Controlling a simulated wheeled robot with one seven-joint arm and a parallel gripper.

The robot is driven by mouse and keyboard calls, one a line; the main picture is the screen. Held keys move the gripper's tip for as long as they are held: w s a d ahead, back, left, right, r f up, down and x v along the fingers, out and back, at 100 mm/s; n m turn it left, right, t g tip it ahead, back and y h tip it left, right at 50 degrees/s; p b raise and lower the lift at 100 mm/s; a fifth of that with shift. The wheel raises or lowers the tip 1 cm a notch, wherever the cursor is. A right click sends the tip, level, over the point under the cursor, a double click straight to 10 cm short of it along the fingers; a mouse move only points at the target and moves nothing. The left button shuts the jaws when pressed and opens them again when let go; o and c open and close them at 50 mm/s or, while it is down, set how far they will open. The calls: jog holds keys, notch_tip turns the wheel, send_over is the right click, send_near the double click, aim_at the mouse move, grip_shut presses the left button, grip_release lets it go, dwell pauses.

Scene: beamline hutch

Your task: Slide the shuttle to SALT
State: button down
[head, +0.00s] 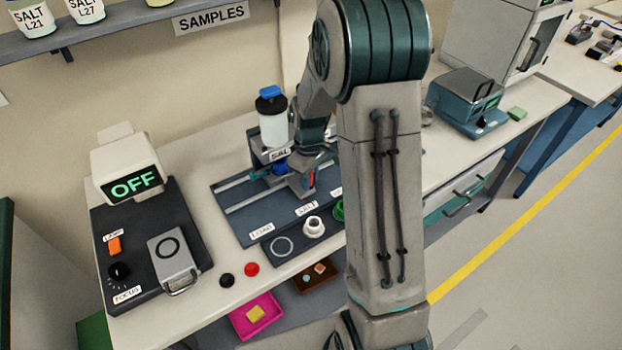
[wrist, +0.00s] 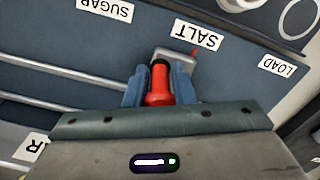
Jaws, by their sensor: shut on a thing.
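The shuttle shows in the wrist view as a grey plate (wrist: 177,57) with a red knob (wrist: 159,88) and a thin red pointer (wrist: 194,53). My gripper (wrist: 158,78) is shut on the knob, one finger on each side. The pointer sits right by the SALT label (wrist: 198,36), with SUGAR (wrist: 105,9) to its left and LOAD (wrist: 277,66) to its right. In the head view my gripper (head: 308,183) is low over the rail board (head: 232,217), behind the SALT label (head: 307,208). My arm hides the board's right part.
A black panel with an OFF display (head: 133,183) is at the left. Metal rails (wrist: 75,75) cross the board.

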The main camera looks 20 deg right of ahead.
jog(key=shift+w, duration=0.1)
jog(key=c, duration=1.4)
grip_release()
jog(key=shift+o, duration=0.2)
notch_tip(320, 180, up, 14)
jog(key=b, duration=0.1)
jog(key=s+a+r+m+t, duration=0.1)
jog(key=s+a+m, duration=0.1)
jog(key=s, duration=0.8)
jog(key=s+a+r+m+t, duration=0.1)
jog(key=s+m, duration=0.4)
jog(key=s, duration=0.6)
jog(key=shift+a+t, duration=0.6)
